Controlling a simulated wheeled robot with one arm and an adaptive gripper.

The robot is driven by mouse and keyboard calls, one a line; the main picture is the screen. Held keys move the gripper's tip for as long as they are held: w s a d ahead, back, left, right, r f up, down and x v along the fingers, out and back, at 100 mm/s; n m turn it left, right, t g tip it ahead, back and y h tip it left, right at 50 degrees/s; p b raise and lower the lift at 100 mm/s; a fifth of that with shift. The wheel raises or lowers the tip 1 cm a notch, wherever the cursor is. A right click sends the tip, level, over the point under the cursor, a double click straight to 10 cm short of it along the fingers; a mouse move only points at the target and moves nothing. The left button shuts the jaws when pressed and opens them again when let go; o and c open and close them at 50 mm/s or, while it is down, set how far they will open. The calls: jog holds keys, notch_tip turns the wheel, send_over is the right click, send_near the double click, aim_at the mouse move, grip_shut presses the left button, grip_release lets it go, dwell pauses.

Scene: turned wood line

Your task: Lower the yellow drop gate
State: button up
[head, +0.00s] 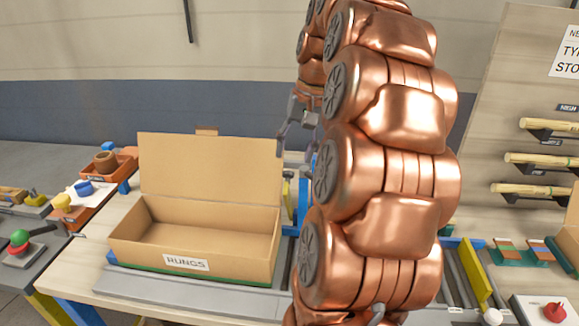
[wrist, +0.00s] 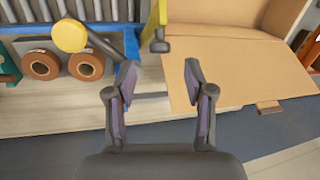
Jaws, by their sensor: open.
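A yellow bar (wrist: 154,22) with a dark grey end stands at the top middle of the wrist view, beside the box. A yellow round disc (wrist: 69,35) sits to its left by a grey lever. In the head view a yellow plate (head: 475,278) stands across the roller conveyor at the right, and a sliver of yellow (head: 286,188) shows beside my arm. I cannot tell for sure which is the drop gate. My gripper (wrist: 160,68) is open and empty, with the yellow bar's end just beyond its fingertips. In the head view my gripper (head: 297,140) is partly hidden by my arm.
An open cardboard box (head: 195,235) labelled RUNGS stands on the bench at the left, flap raised. Two brown rolls (wrist: 62,66) lie left of the fingers in the wrist view. A red button (head: 554,312) is at the lower right. My arm blocks the middle of the head view.

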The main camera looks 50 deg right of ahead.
aim_at(289, 171)
jog(key=shift+p+x, duration=0.6)
jog(key=shift+x, duration=2.1)
jog(key=shift+c, duration=0.2)
grip_shut()
